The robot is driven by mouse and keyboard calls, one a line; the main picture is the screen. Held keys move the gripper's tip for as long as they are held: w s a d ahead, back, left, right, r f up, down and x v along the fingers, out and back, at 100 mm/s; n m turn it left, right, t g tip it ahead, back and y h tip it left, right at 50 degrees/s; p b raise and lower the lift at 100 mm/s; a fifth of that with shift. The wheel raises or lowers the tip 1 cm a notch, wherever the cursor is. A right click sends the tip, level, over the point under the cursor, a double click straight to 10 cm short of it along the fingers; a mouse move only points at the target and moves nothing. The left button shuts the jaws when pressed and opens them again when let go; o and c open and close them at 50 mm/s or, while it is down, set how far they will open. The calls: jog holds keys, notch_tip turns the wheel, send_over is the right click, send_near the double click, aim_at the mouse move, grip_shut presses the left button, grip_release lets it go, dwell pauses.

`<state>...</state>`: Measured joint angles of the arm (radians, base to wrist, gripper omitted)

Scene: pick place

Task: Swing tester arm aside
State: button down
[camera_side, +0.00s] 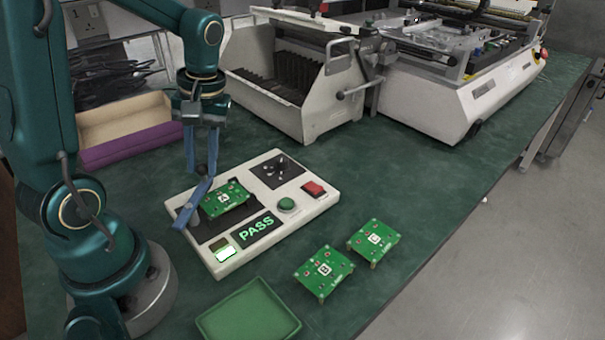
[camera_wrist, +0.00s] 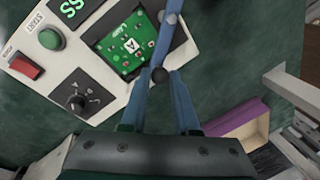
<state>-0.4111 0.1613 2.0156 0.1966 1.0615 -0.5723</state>
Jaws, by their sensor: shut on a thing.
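The tester (camera_side: 312,208) is a white box with a lit green PASS display (camera_side: 257,228). Green board A (camera_side: 224,198) lies in its dark recess and also shows in the wrist view (camera_wrist: 125,48). The tester arm is a blue bar (camera_side: 192,208) with a black knob (camera_wrist: 160,74). It runs along the board's left edge in the side view, close beside it or slightly over it. My gripper (camera_side: 201,166) is shut on the knob from above, its two blue fingers either side of it in the wrist view (camera_wrist: 161,82).
Boards B (camera_side: 323,271) and C (camera_side: 373,240) stand on the green bench right of the tester. A green tray (camera_side: 248,313) is in front. A purple-sided box (camera_side: 130,147) is behind my gripper. White machines (camera_side: 300,85) line the back. The bench right of the tester is mostly clear.

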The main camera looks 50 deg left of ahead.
jog(key=s+a+n, duration=0.1)
jog(key=n, duration=0.2)
jog(key=shift+s+a, duration=0.1)
jog(key=shift+a, duration=0.1)
jog(key=n, duration=0.1)
jog(key=s+a+n+h, duration=0.1)
jog(key=shift+s+n+g, duration=0.15)
jog(key=shift+n+g, duration=0.15)
jog(key=shift+n, duration=0.1)
jog(key=shift+s+a+n+h, duration=0.2)
jog(key=shift+s+n, duration=0.45)
jog(key=shift+n, duration=0.5)
jog(key=shift+s+a+n+h, duration=0.1)
jog(key=shift+s+n+h, duration=0.1)
jog(key=shift+s+n, duration=0.7)
jog(key=shift+w+n, duration=0.2)
jog(key=shift+n, duration=0.05)
jog(key=c, duration=0.7)
grip_release()
jog(key=shift+o, duration=0.2)
jog(key=shift+r, duration=0.1)
jog(key=shift+w+r, duration=0.25)
jog(key=shift+r, duration=1)
jog(key=shift+w+r, duration=0.25)
jog(key=shift+r, duration=0.95)
